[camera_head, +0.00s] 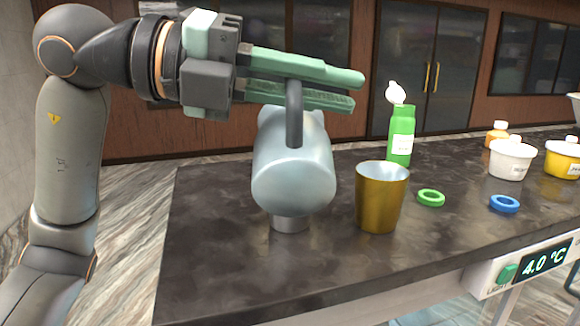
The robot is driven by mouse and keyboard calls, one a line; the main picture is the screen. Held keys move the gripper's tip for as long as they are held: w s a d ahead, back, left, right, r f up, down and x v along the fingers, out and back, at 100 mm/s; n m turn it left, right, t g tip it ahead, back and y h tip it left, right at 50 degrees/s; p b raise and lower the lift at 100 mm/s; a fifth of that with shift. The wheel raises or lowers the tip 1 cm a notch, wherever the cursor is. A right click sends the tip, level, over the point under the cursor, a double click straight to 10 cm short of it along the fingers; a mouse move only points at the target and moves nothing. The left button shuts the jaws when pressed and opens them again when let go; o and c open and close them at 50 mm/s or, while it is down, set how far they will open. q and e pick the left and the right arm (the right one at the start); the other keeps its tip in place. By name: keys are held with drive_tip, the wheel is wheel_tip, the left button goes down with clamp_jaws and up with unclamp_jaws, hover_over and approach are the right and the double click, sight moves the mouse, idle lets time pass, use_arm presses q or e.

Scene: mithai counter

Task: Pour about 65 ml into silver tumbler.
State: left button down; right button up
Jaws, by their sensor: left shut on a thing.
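My left gripper (355,90) is shut on the dark grey handle (294,115) of a pale blue-grey metal jug (293,175). The jug is held above the counter (210,250), tilted, with its rounded end toward me. Directly below it shows the bottom of a silver cylinder (290,224) on the counter, which looks like the silver tumbler. The jug hides its upper part and rim. The jug's mouth and any liquid are hidden too. A gold tumbler (379,205) with a paler inside stands upright just right of the jug. My right gripper is not in view.
A green bottle (400,132) with a white top stands behind the gold tumbler. A green ring (431,197) and a blue ring (504,203) lie to the right. A white tub (512,160), a yellow tub (563,160) and an orange jar (496,134) stand further right.

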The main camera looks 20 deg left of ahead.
use_arm(q)
drive_tip(key=shift+w+a+r+n+p, duration=0.15)
drive_tip(key=shift+w+r+n+p, duration=0.15)
drive_tip(key=shift+w+p, duration=0.05)
idle(0.5)
